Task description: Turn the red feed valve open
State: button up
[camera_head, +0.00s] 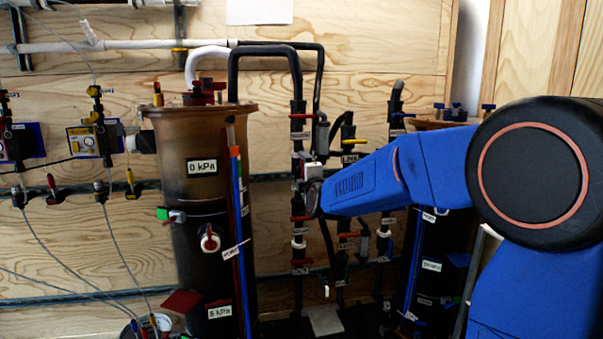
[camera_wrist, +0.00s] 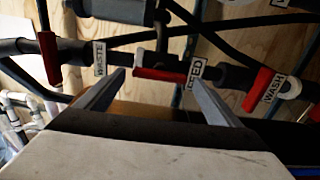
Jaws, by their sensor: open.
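In the wrist view, a red valve handle (camera_wrist: 160,75) lies in the gap ahead of my gripper (camera_wrist: 156,82). A partly covered white label (camera_wrist: 195,72) ending in "ED" is beside its right end. The handle runs roughly left to right, close to the line of the dark pipe. My gripper is open, with one grey finger near each end of the handle. I cannot tell whether either finger touches it. In the head view, my blue arm reaches left towards the pipework, and the gripper itself cannot be made out.
Another red handle (camera_wrist: 50,58) is left, by the "WASTE" label (camera_wrist: 100,53). A third (camera_wrist: 257,90) is right, by the "WASH" label (camera_wrist: 273,87). Dark pipes crowd around them. In the head view, a brown-topped column (camera_head: 190,150) stands left of the pipework.

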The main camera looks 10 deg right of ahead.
jog(key=s, duration=1.4)
jog(key=shift+s, duration=0.15)
jog(key=s+d+f+m+g, duration=0.2)
jog(key=s+f+m+g, duration=0.2)
jog(key=s, duration=0.8)
jog(key=s+d+f+m+g, duration=0.3)
jog(key=s+f+m, duration=0.5)
jog(key=s, duration=0.5)
jog(key=s+d+f+m+g, duration=0.2)
jog(key=s+f+m+g, duration=0.4)
jog(key=s, duration=0.7)
notch_tip(320, 180, down, 3)
jog(key=shift+s+d+r, duration=0.15)
